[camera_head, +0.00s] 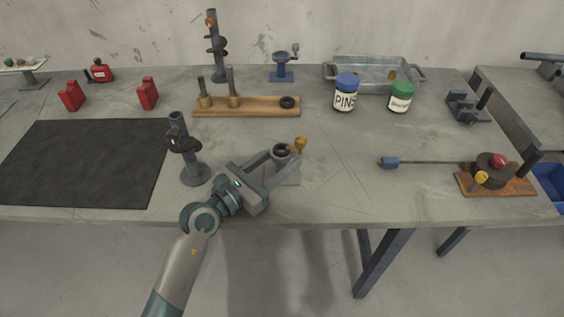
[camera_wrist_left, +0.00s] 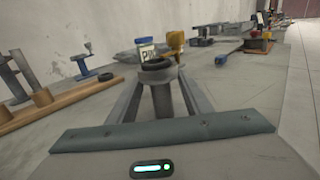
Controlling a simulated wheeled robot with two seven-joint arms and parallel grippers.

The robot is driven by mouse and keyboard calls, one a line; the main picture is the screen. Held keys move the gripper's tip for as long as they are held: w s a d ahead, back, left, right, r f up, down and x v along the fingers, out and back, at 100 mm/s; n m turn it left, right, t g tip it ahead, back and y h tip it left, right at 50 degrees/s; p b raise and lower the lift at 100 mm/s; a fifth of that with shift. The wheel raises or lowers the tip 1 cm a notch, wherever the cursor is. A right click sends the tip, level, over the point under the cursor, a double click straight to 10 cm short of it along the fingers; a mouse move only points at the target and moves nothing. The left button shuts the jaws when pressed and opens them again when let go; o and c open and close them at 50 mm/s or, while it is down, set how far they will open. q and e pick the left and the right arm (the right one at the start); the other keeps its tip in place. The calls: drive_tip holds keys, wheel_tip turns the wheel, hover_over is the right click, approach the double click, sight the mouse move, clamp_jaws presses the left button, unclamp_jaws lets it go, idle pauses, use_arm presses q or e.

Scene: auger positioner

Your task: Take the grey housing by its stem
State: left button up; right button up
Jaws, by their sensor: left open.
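The grey housing (camera_head: 281,149) stands near the front middle of the table, with a dark round opening or ring at its top and a yellow piece (camera_head: 300,144) beside it. My left gripper (camera_head: 282,158) is open, its two fingers reaching along either side of the housing. In the left wrist view, the housing's upright grey stem (camera_wrist_left: 162,97) stands between the spread fingers, with the dark ring (camera_wrist_left: 157,63) above it and the yellow piece (camera_wrist_left: 175,42) at its upper right. A gap shows beside the stem; I cannot tell if either finger touches. The fingers partly hide the housing's lower part.
A dark post stand (camera_head: 194,172) rises close left of my gripper. Behind are a wooden board (camera_head: 246,113) with pegs, a PINS jar (camera_head: 345,95), a green-lidded jar (camera_head: 400,97) and a metal tray (camera_head: 373,65). A rod (camera_head: 432,162) lies right; the table between is clear.

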use_arm(q)
drive_tip(key=shift+w+d, duration=0.1)
drive_tip(key=shift+w, duration=0.05)
use_arm(e)
drive_tip(key=shift+s+f, duration=0.1)
drive_tip(key=shift+s, duration=0.05)
drive_tip(key=shift+d, duration=0.1)
use_arm(q)
clamp_jaws()
drive_tip(key=shift+r, duration=0.15)
